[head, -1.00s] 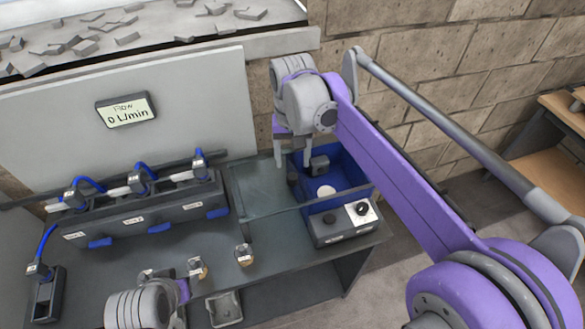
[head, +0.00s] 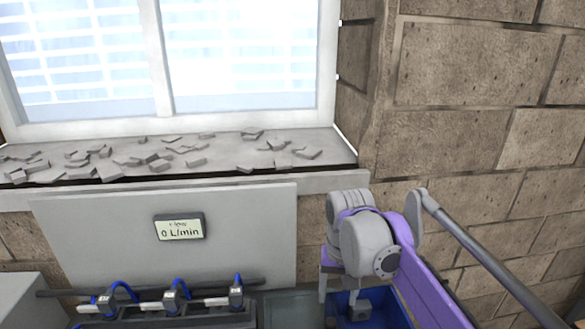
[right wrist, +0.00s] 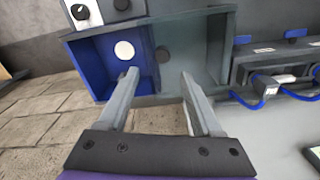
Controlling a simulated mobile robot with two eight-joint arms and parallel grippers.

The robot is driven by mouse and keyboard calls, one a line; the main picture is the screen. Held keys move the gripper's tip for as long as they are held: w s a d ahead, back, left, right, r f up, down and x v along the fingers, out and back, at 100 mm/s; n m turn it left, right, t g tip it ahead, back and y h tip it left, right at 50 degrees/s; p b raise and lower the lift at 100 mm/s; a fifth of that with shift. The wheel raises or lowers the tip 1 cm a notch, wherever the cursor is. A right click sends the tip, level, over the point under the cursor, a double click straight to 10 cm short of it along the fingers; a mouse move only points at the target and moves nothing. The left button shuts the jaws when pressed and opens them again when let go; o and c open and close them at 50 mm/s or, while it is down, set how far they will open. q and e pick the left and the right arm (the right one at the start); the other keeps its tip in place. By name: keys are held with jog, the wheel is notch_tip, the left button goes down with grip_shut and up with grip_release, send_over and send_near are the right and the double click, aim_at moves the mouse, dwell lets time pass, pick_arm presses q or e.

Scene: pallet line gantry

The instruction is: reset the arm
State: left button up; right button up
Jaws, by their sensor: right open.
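My right gripper (head: 341,300) points down over the blue bin (head: 390,317) at the bottom of the head view. In the right wrist view, my right gripper (right wrist: 160,75) has its two fingers wide apart with nothing between them. The blue bin (right wrist: 84,68) lies beyond the left finger and holds a white disc (right wrist: 124,50). My left gripper is out of view.
A panel with a flow display (head: 180,228) reading 0 L/min stands behind the bench. A row of blue-hosed fittings (head: 172,300) is left of the gripper. A stone wall (head: 480,120) is at the right. Rubble (head: 150,158) lies on the window ledge.

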jog(key=s+d+f+n+t, duration=0.1)
jog(key=s+d+f+t, duration=0.1)
jog(key=s+f, duration=0.5)
jog(key=s+d+f+n+t, duration=0.1)
jog(key=s+d+f+t, duration=0.2)
jog(key=s+f, duration=0.5)
jog(key=s+d, duration=0.1)
jog(key=s, duration=0.2)
jog(key=shift+s, duration=0.15)
